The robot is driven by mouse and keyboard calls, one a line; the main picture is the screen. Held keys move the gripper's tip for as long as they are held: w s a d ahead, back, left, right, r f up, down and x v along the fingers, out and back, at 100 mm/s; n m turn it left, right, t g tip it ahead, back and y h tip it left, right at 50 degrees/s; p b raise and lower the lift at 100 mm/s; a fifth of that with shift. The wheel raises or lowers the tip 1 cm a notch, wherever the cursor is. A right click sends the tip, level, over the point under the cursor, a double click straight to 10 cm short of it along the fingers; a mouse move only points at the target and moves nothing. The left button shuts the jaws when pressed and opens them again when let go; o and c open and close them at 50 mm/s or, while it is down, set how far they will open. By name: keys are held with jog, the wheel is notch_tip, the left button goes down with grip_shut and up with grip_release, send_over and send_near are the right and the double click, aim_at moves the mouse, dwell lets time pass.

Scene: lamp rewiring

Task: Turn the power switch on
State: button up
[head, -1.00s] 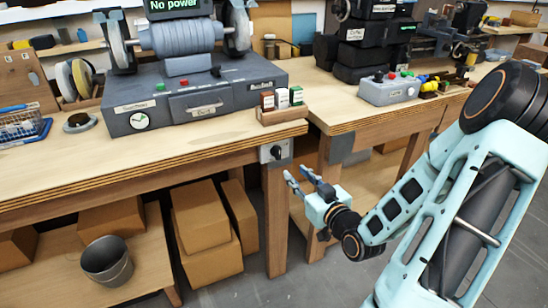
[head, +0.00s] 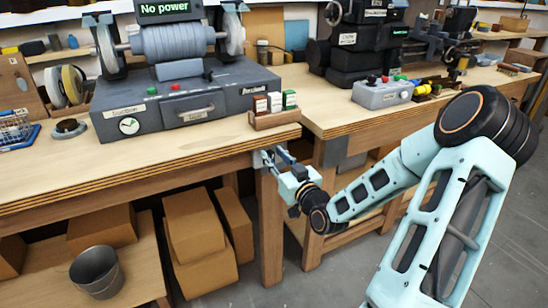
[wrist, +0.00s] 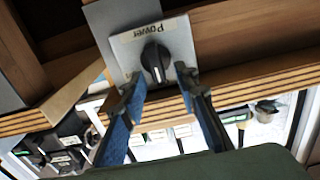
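The power switch is a black rotary knob (wrist: 155,60) on a pale plate labelled "Power" (wrist: 128,48) in the wrist view. The knob has a white mark along it. In the head view the switch plate (head: 258,159) is on the bench front below the tabletop edge, mostly hidden by my gripper (head: 274,156). In the wrist view my gripper (wrist: 160,76) is open, its blue fingers on either side of the knob. I cannot tell if they touch it. A display (head: 168,10) on the grinder reads "No power".
The bench edge (head: 190,172) runs just above the switch. A bench leg (head: 271,230) stands below it. A rack of small boxes (head: 273,117) sits on top near the corner. Cardboard boxes (head: 196,225) and a bucket (head: 97,270) are under the bench.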

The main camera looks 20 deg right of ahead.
jog(key=shift+w, duration=0.2)
jog(key=shift+c, duration=0.3)
grip_shut()
